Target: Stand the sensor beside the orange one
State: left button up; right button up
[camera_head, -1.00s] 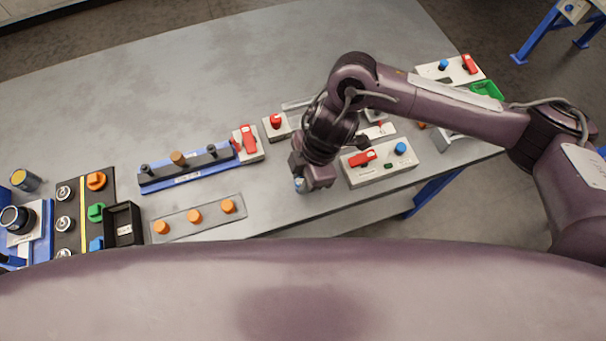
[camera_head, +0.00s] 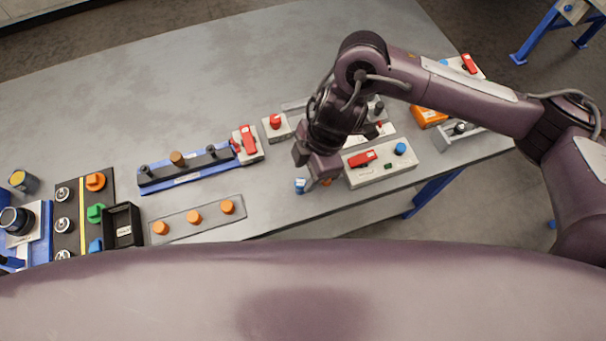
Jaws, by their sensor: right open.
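A small blue-and-white sensor (camera_head: 300,186) stands upright on the grey table near its front edge. Just to its right is a small orange thing (camera_head: 326,182), mostly hidden behind my right gripper; it looks like the orange sensor, and whether the two touch cannot be told. My right gripper (camera_head: 313,166) is open and empty, just above and behind the blue sensor, apart from it. My left gripper is not in view.
A grey box with a red switch and blue knob (camera_head: 400,167) stands close right. A plate with orange knobs (camera_head: 194,217) and a blue rail fixture (camera_head: 186,179) lie left. A red-button box (camera_head: 277,127) is behind. The table (camera_head: 110,110) is clear at back left.

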jog(key=v, duration=0.8)
jog(key=shift+r, duration=0.4)
jog(key=shift+d, duration=0.15)
